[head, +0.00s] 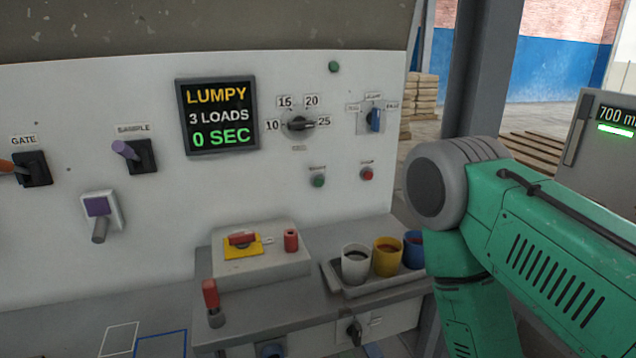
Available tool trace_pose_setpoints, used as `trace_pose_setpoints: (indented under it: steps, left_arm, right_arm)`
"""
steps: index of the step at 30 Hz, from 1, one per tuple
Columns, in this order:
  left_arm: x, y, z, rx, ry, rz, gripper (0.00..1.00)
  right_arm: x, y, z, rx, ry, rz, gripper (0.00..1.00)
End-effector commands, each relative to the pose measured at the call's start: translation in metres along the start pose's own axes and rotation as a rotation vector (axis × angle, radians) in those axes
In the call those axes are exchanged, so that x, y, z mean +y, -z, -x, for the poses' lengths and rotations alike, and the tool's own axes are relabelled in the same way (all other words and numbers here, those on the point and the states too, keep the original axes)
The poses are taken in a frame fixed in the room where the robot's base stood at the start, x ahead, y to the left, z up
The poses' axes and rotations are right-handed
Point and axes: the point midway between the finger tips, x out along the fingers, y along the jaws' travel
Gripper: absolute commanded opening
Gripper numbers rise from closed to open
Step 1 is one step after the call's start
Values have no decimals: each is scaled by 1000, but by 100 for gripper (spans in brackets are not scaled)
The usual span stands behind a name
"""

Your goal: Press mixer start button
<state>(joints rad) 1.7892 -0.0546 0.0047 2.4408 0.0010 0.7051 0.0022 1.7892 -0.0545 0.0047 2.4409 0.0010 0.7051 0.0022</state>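A small green button (318,181) sits on the white panel (200,190), below the dial, with a small label above it too blurred to read surely. A red button (367,173) sits to its right, also with a small label. Another small green round piece (334,67) is high on the panel; I cannot tell whether it is a lamp or a button. My green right arm crosses the right side and bends down out of the picture, so its gripper is hidden from view. My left gripper is not in view. Nothing touches the buttons.
The display (217,114) reads "LUMPY, 3 LOADS, 0 SEC". A rotary dial (299,124) and a blue switch (374,119) are beside it. A tray (385,286) with three cups and a red lever (211,296) stand on the ledge below.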

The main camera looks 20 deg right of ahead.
Motion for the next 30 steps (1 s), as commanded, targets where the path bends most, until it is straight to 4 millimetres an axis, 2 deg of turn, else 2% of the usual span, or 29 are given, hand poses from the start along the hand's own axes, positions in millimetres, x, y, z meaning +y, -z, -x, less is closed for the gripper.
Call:
trace_pose_setpoints:
  steps: [11, 12, 14, 15, 30]
  left_arm:
    - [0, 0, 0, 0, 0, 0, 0]
    - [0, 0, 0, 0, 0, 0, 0]
    - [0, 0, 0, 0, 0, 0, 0]
    - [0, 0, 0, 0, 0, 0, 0]
    - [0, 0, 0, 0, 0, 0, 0]
  right_arm:
    - [0, 0, 0, 0, 0, 0, 34]
    - [0, 0, 0, 0, 0, 0, 27]
    - [0, 0, 0, 0, 0, 0, 6]
    - [0, 0, 0, 0, 0, 0, 0]
    - [0, 0, 0, 0, 0, 0, 0]
